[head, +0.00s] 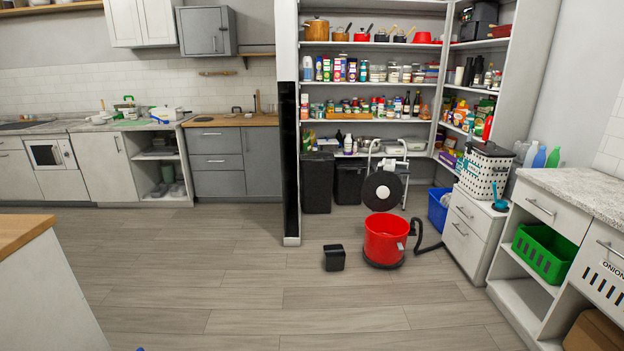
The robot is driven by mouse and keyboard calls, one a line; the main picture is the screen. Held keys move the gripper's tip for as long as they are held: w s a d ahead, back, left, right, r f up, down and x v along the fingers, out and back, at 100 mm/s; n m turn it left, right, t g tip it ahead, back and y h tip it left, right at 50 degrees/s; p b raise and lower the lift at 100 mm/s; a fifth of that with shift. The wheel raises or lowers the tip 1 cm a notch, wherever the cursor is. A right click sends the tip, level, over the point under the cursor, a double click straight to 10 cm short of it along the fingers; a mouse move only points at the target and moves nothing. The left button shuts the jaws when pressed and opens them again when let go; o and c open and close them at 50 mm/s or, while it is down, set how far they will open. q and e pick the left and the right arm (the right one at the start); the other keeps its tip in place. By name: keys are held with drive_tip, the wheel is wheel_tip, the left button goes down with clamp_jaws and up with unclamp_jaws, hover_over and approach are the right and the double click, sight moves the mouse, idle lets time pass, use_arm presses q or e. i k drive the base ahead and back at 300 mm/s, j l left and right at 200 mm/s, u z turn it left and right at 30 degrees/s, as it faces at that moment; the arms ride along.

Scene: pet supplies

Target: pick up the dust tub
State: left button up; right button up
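A red round tub (384,243) with an open top and a dark base stands upright on the wooden floor, right of the middle in the head view. It looks like the dust tub, the drum of a vacuum cleaner. A black hose (428,243) curves from its right side. A round black part with a white centre (382,192) stands behind it; I cannot tell whether they touch. Neither of my grippers shows in this view.
A small black bin (333,258) stands on the floor left of the tub. White drawers (466,237) and a counter holding a green basket (543,253) stand to the right. Stocked shelves (365,95) are behind. A wood-topped counter (24,232) is at left. The floor in front is clear.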

sight(334, 255)
drive_tip(key=i+z, duration=0.1)
drive_tip(key=i, duration=0.95)
drive_tip(key=i+j, duration=0.25)
drive_tip(key=i, duration=0.85)
drive_tip(key=l+z, duration=0.05)
drive_tip(key=l, duration=0.05)
